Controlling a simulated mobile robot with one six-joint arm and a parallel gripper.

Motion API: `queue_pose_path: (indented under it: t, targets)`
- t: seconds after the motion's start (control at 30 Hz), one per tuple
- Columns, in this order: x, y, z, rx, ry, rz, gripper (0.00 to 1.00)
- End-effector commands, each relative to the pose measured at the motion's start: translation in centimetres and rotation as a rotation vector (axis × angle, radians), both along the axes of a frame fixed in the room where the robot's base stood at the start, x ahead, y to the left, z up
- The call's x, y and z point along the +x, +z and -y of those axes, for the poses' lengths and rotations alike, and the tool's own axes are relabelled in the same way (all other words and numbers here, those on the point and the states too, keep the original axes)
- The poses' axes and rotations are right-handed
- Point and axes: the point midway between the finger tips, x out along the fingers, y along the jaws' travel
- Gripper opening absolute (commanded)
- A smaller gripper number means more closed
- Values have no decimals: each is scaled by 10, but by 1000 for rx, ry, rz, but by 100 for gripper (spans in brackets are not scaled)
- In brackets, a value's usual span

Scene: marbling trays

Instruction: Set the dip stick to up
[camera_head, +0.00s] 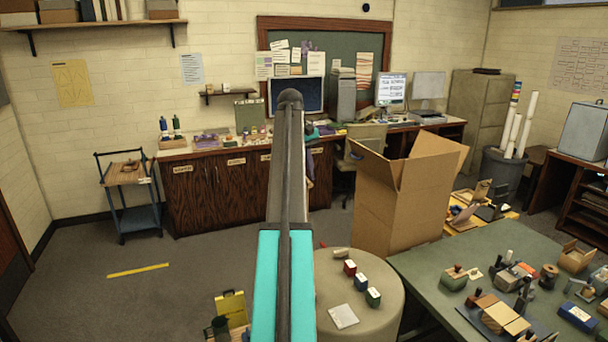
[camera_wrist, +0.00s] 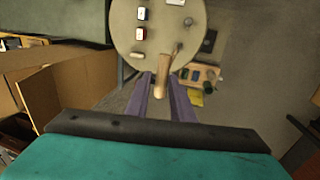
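A light wooden handle (camera_wrist: 163,76), which looks like the dip stick, shows in the wrist view near the edge of the round table. It points toward the wrist camera, and a small dark piece shows by its far end. My gripper (camera_wrist: 161,88) has its two purple fingers apart, one on each side of the handle in the picture. Gaps show between the fingers and the handle, so it does not look gripped. I cannot tell how deep the handle lies between the fingers. In the head view my arm covers this spot, and neither gripper nor handle can be made out.
The round table (camera_head: 386,311) holds several small coloured blocks and a white card (camera_head: 343,316). A large open cardboard box (camera_head: 405,200) stands behind it. A green-topped table (camera_head: 440,262) with many tools is at the right. The floor at the left is mostly clear.

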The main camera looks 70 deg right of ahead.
Motion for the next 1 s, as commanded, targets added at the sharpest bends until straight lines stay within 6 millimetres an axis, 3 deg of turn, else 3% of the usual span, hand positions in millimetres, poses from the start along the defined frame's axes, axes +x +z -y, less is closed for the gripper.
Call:
queue_pose_path:
  t: [0.07,0.57,1.0]
  targets:
    - [1,0,-1,-1,1,1,34]
    - [7,9,-4,0,8,2,34]
    - [16,67,-13,0,15,3,34]
